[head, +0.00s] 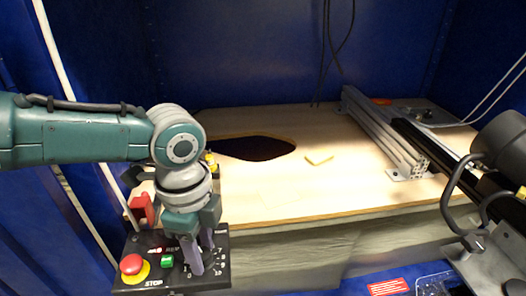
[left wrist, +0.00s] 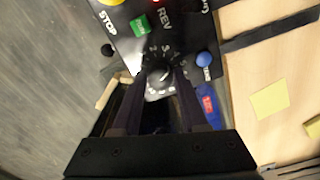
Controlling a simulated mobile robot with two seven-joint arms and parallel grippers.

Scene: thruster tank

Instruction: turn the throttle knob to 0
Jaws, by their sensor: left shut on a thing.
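The throttle knob (left wrist: 160,74) is a small dark knob on the black control panel (head: 128,283), with white numbers in a ring around it. My left gripper (head: 203,262) points down at the panel, and its two fingers stand on either side of the knob. In the left wrist view the gripper (left wrist: 160,82) is shut on the knob. In the head view the fingers hide the knob, and a few dial numbers show beside them. I cannot tell which number the knob points to. My right gripper is not in view.
The panel also bears a red stop button (head: 132,264) on yellow, a green switch (head: 167,261) and, in the left wrist view, a blue knob (left wrist: 204,59). A wooden tabletop (head: 260,195) with a dark hole (head: 255,148) lies behind. A metal rail (head: 385,135) stands at right.

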